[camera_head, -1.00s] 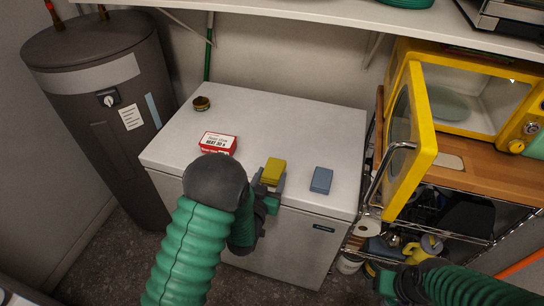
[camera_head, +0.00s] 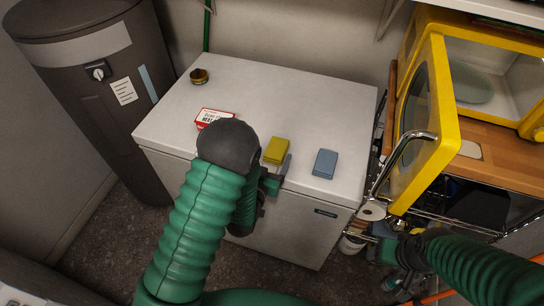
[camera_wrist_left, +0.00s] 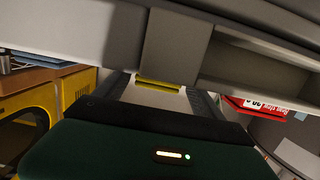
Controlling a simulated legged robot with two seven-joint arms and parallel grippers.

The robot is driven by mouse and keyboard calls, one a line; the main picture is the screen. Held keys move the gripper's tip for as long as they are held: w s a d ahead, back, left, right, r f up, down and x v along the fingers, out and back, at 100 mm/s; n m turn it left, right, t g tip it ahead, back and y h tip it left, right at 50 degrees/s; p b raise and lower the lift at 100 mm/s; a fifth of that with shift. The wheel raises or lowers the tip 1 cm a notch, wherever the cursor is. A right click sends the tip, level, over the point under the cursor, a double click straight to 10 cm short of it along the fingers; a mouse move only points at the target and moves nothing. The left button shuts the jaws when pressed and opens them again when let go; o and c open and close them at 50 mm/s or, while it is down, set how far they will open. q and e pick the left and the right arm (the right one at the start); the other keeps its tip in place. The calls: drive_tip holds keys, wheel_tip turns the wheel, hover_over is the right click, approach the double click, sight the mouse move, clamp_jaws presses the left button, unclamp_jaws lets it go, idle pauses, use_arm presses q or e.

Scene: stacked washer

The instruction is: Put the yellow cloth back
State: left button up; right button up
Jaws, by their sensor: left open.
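The yellow cloth (camera_head: 276,150) is a small folded block lying near the front edge of the white chest top (camera_head: 290,95). A blue-grey folded cloth (camera_head: 325,163) lies to its right. My left gripper (camera_head: 273,180) is open at the front edge, just in front of the yellow cloth and partly hidden by my wrist. In the left wrist view, a yellow strip of the cloth (camera_wrist_left: 158,83) shows between the spread fingers; I cannot tell whether they touch it. My right gripper (camera_head: 402,258) is low at the right, its jaws unclear.
A red-and-white box (camera_head: 211,117) and a small round tin (camera_head: 199,76) stand on the chest top. A dark water heater (camera_head: 95,85) stands at left. The chest top's middle is clear.

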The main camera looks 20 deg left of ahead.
use_arm(q)
drive_tip(key=shift+d, duration=0.1)
use_arm(e)
drive_tip(key=shift+w+d+f, duration=0.1)
use_arm(q)
drive_tip(key=s, duration=0.4)
drive_tip(key=shift+s+r+b, duration=0.3)
drive_tip(key=shift+s+b, duration=0.05)
drive_tip(key=shift+s, duration=0.05)
drive_tip(key=s+a+r+g+p, duration=0.1)
drive_tip(key=s+r+g+p, duration=0.2)
drive_tip(key=s+g, duration=0.4)
drive_tip(key=s+a+r+g+p, duration=0.2)
drive_tip(key=s+r+g+p, duration=0.2)
drive_tip(key=s, duration=0.6)
drive_tip(key=g, duration=0.2)
drive_tip(key=shift+r+g+y, duration=0.3)
drive_tip(key=shift+g, duration=0.1)
use_arm(e)
drive_tip(key=w+v, duration=0.1)
drive_tip(key=v, duration=0.5)
drive_tip(key=shift+r, duration=0.4)
drive_tip(key=shift+w, duration=0.1)
use_arm(q)
drive_tip(key=shift+s+a, duration=0.1)
use_arm(e)
drive_tip(key=shift+c, duration=0.4)
